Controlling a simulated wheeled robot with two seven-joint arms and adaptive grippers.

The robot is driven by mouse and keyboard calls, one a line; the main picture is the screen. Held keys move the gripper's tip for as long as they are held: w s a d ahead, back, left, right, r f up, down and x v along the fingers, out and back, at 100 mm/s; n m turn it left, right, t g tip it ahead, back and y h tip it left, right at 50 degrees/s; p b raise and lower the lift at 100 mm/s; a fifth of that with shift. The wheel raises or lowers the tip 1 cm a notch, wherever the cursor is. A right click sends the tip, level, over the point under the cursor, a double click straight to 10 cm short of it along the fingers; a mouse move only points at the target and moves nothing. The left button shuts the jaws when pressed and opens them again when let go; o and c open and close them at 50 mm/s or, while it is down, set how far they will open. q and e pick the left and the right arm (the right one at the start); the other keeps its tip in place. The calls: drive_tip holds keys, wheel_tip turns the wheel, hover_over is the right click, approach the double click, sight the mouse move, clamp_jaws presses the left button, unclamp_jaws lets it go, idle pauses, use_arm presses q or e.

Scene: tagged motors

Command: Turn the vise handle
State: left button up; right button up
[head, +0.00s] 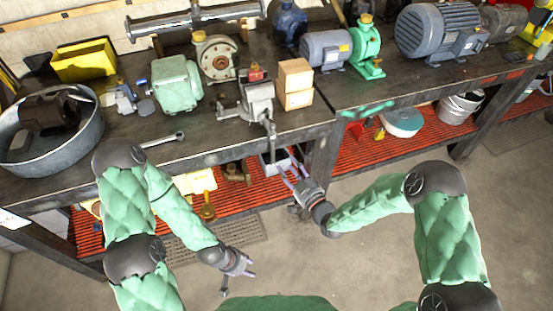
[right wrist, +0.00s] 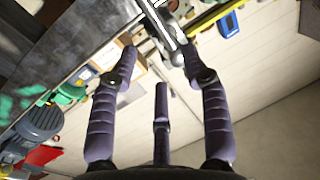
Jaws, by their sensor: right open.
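The grey vise (head: 257,98) is mounted at the bench's front edge. Its metal handle (head: 270,128) hangs at the front, over the edge. My right gripper (head: 290,168) is below and slightly right of the handle, fingers spread and pointing up toward the vise. In the right wrist view, the gripper (right wrist: 160,62) is open and a shiny metal bar of the vise (right wrist: 163,25) shows at the top, near the gap between the fingertips. I cannot tell whether they touch it. My left gripper (head: 242,274) is open and empty, low in front of the bench.
A wrench (head: 163,140) lies near the bench's front edge. The red lower shelf (head: 350,155) runs beneath. The floor in front is open.

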drive_tip(key=b, duration=0.2)
hover_over(274, 162)
drive_tip(key=w, duration=0.1)
drive_tip(key=shift+c, duration=0.3)
clamp_jaws()
